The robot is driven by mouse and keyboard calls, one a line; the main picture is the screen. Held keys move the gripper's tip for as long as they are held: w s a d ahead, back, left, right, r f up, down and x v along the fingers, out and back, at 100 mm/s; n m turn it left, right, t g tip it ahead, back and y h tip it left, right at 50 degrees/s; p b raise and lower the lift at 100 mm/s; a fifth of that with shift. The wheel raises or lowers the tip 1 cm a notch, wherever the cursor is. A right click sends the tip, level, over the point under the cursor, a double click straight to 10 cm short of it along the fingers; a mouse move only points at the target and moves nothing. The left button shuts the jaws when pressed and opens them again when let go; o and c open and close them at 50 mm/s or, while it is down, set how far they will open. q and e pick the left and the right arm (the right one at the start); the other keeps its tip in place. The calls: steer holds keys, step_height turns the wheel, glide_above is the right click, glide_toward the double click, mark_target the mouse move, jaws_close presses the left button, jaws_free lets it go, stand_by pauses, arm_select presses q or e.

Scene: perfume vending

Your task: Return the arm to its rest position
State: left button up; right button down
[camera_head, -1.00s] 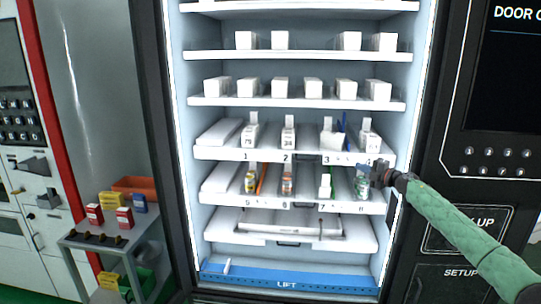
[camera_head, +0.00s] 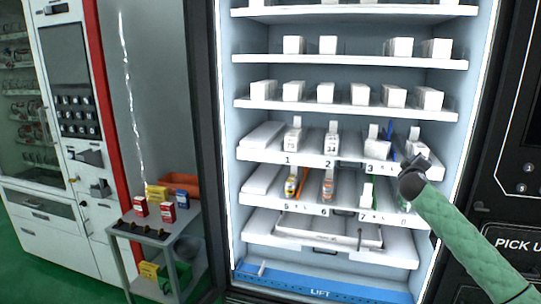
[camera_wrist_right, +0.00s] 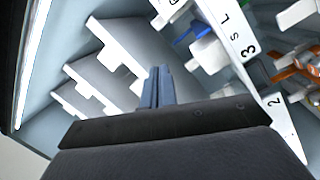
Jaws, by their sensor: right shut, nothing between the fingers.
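My right arm in a green sleeve comes in from the lower right of the head view. Its dark right gripper (camera_head: 416,168) is in front of the right end of the vending machine's shelves (camera_head: 345,160), near the shelf marked 1 to 3. In the right wrist view the fingers of the right gripper (camera_wrist_right: 157,88) are together with nothing between them. My left gripper is not in view.
A blue lift bar (camera_head: 320,289) runs along the cabinet bottom. Bottles (camera_head: 327,186) stand on the shelf marked 5 to 7. A grey cart (camera_head: 165,236) with small coloured boxes and an orange bin (camera_head: 180,182) stands left. A dark control panel is at right.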

steer(key=s+a+f+m+g+y, duration=0.1)
steer(key=s+a+f+g+y, duration=0.15)
steer(key=s+a+f, duration=0.75)
steer(key=s+a+f+m+g+y, duration=0.1)
steer(key=s+a+f+g+y, duration=0.15)
steer(key=s+a+f, duration=0.8)
steer(key=s+a+f+m+g+y, duration=0.15)
steer(key=s+a+f+g, duration=0.45)
steer(key=f, duration=0.8)
steer(key=s+a+f+g+y, duration=0.1)
steer(key=s+a+f, duration=0.1)
steer(key=s+f, duration=0.6)
steer(key=s+a+f+m+g, duration=0.1)
steer(key=s+f, duration=0.7)
steer(key=s, duration=1)
steer(key=s+a+f+g+y, duration=0.1)
steer(key=s+a+f, duration=0.3)
steer(key=s, duration=0.9)
step_height(320, 180, down, 4)
steer(key=shift+a+r+g+y, duration=0.1)
steer(key=shift+a+g+y, duration=0.3)
steer(key=shift+g, duration=0.3)
